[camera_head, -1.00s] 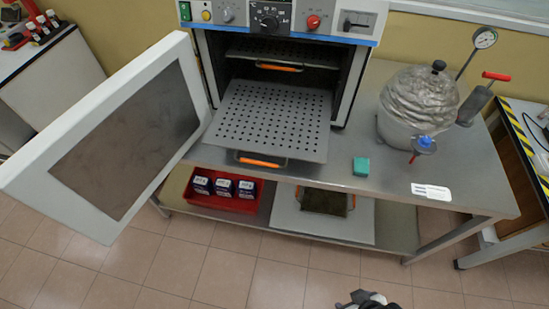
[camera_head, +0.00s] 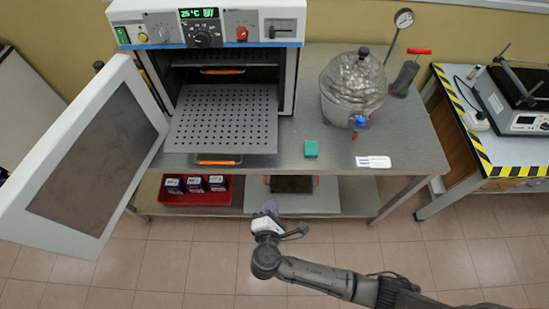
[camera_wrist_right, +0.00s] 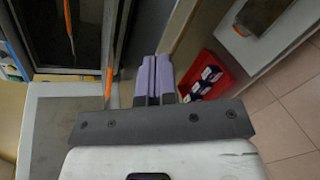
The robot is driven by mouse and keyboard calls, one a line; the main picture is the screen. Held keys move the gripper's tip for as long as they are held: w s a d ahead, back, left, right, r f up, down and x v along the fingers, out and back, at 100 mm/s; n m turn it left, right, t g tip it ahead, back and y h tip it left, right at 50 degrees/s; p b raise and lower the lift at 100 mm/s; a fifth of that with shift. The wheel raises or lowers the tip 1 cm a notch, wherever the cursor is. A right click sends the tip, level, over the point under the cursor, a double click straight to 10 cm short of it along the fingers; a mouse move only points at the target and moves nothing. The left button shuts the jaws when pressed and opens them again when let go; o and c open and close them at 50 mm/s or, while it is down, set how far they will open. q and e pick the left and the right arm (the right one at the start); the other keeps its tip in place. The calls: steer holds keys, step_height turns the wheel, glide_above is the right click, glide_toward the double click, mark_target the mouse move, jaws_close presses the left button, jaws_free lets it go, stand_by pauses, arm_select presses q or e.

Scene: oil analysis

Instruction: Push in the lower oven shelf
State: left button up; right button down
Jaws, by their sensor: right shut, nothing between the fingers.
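The lower oven shelf (camera_head: 222,118) is a perforated grey plate pulled out of the open oven. It has an orange handle (camera_head: 217,162) on its front edge. An upper shelf with an orange handle (camera_head: 222,71) sits inside the oven. My right gripper (camera_head: 270,207) is shut and empty, in front of the table and to the right of the lower shelf's handle, apart from it. Its purple fingertips (camera_wrist_right: 154,76) are together in the right wrist view, where an orange handle (camera_wrist_right: 109,86) shows to their left. My left gripper is out of view.
The oven door (camera_head: 95,150) stands open at the left. A red tray (camera_head: 172,198) with boxes is on the shelf below. Floor in front is clear.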

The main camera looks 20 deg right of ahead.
steer(key=w+d+r+n+t, duration=0.1)
steer(key=w+d+n, duration=0.1)
steer(key=w+n, duration=0.4)
steer(key=w+d+r+n+t+b, duration=0.1)
steer(key=w+d+n+t, duration=0.1)
steer(key=w+n, duration=0.4)
steer(key=shift+w+d+r, duration=0.15)
steer(key=shift+w+d, duration=0.6)
steer(key=shift+w, duration=0.25)
